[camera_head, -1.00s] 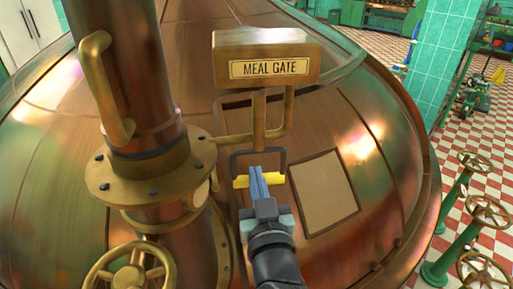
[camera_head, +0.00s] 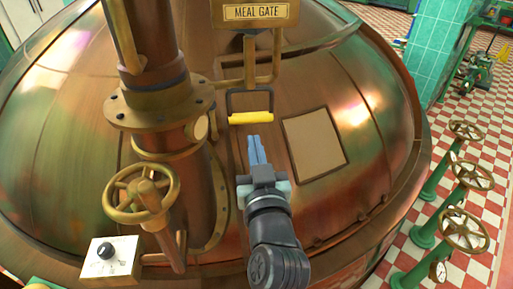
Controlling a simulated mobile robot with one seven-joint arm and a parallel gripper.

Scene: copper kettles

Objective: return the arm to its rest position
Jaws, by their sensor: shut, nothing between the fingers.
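My gripper (camera_head: 259,151) is in the middle of the head view, in front of the copper kettle (camera_head: 80,150). Its blue fingers are together with nothing between them, and they point up the picture. The arm behind it runs down to the lower middle. A yellow handle bar (camera_head: 250,118) on a dark bracket is just beyond the fingertips, with a small gap showing between them in the picture. The meal gate sign (camera_head: 258,12) is above the handle, cut off by the top edge.
A brass handwheel (camera_head: 141,194) and a control box with a black knob (camera_head: 107,257) are at lower left, beside the copper column (camera_head: 150,40). Green valve posts (camera_head: 435,180) stand on the checkered floor at right. A tan panel (camera_head: 313,145) lies right of my gripper.

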